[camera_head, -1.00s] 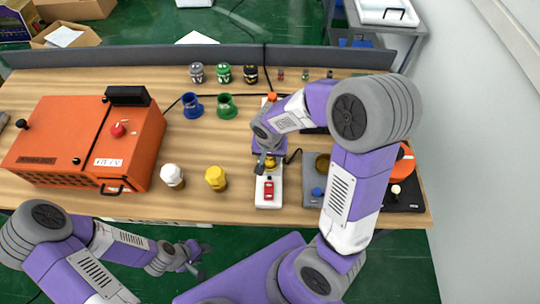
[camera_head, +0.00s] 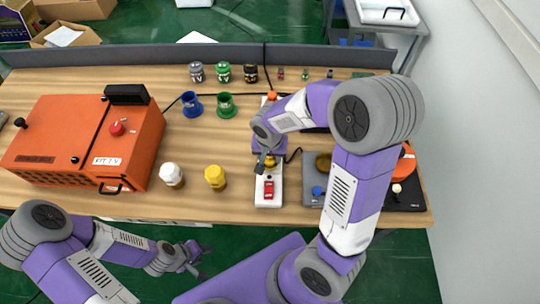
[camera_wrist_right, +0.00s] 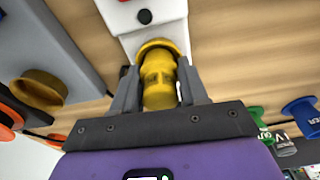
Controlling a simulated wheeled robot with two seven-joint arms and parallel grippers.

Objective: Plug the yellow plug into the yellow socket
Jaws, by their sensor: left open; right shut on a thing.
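A yellow plug-like piece (camera_wrist_right: 158,80) with a wide yellow rim is between the fingers of my right gripper (camera_wrist_right: 158,92), which is shut on it. In the head view, this yellow piece (camera_head: 270,160) is at the far end of a white box (camera_head: 268,200) with a red switch, partly hidden by my right gripper (camera_head: 266,165). In the wrist view, its rim is against or very close to the white box (camera_wrist_right: 118,12). No separate yellow socket can be made out beneath it; seating cannot be told. My left gripper (camera_head: 195,258) is open and empty, off the table's front edge.
Another yellow piece (camera_head: 215,178) and a white one (camera_head: 172,175) stand left of the box. Blue (camera_head: 192,105) and green (camera_head: 226,105) cups stand behind. An orange machine (camera_head: 80,145) fills the left; a grey box (camera_head: 312,195) is close on the right.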

